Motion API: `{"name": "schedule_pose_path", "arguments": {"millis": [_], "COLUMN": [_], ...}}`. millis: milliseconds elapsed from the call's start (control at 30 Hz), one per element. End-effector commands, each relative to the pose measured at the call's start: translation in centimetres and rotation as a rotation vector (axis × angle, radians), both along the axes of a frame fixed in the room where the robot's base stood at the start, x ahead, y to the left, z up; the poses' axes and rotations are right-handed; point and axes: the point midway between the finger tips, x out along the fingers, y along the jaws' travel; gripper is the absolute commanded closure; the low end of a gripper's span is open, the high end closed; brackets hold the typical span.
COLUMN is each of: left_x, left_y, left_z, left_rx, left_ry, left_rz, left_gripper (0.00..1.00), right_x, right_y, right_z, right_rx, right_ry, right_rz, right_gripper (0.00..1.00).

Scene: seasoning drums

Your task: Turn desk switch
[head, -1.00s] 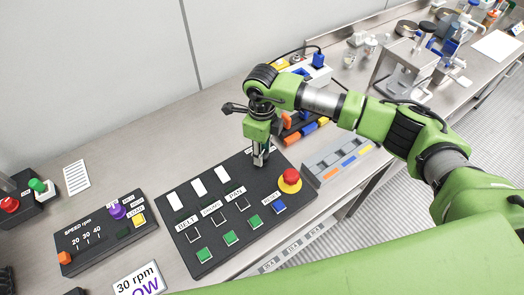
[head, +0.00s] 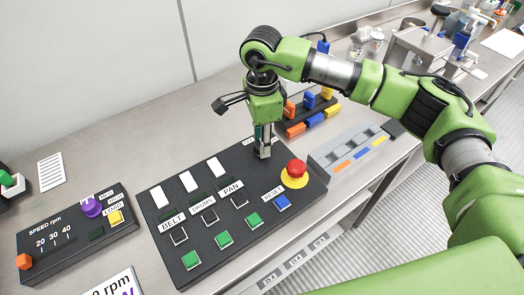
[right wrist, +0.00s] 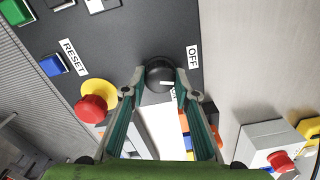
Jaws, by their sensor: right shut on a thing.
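A sloped black control panel (head: 205,238) stands on the metal desk. It carries labels BELT, DRUMS, PAN and RESET, and square green and blue buttons. At its far right part, a round black switch knob (right wrist: 158,72) with a white mark sits next to an OFF label (right wrist: 193,58) in the right wrist view. My right gripper (head: 264,150) points down at this knob. In the right wrist view its two fingers (right wrist: 163,88) are shut on the knob's sides. The gripper hides the knob in the head view. My left gripper is not in view.
A red mushroom button (head: 297,168) on a yellow base is close beside the gripper. A speed panel (head: 75,235) with a purple knob lies left. A grey slotted tray (head: 350,150) and a rack of coloured blocks (head: 308,122) are at the right. Desk behind the panel is clear.

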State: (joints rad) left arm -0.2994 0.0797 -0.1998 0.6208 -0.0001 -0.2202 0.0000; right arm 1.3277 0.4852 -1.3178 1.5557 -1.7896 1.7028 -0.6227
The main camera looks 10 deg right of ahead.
Motion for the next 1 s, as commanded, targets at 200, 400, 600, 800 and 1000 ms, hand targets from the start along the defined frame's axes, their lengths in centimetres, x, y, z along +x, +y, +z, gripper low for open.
{"name": "schedule_pose_path", "arguments": {"millis": [200,400,600,800,1000], "left_x": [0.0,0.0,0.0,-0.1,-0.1], "left_y": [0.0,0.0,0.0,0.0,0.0], "left_z": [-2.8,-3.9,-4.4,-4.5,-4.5], "left_rx": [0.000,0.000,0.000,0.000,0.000], "left_ry": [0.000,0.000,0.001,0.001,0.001], "left_rz": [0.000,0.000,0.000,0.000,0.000], "left_gripper": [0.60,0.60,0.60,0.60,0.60], "right_x": [0.1,0.1,0.1,0.1,0.1], "right_y": [0.0,0.0,0.0,0.0,0.0], "right_z": [-0.4,-0.2,0.0,0.1,0.1], "right_rx": [0.001,0.000,0.002,0.001,0.001], "right_ry": [-0.003,-0.002,-0.002,-0.002,-0.002], "right_rz": [0.159,0.258,0.309,0.325,0.326], "right_gripper": [0.94,0.94,0.94,0.94,0.94]}}
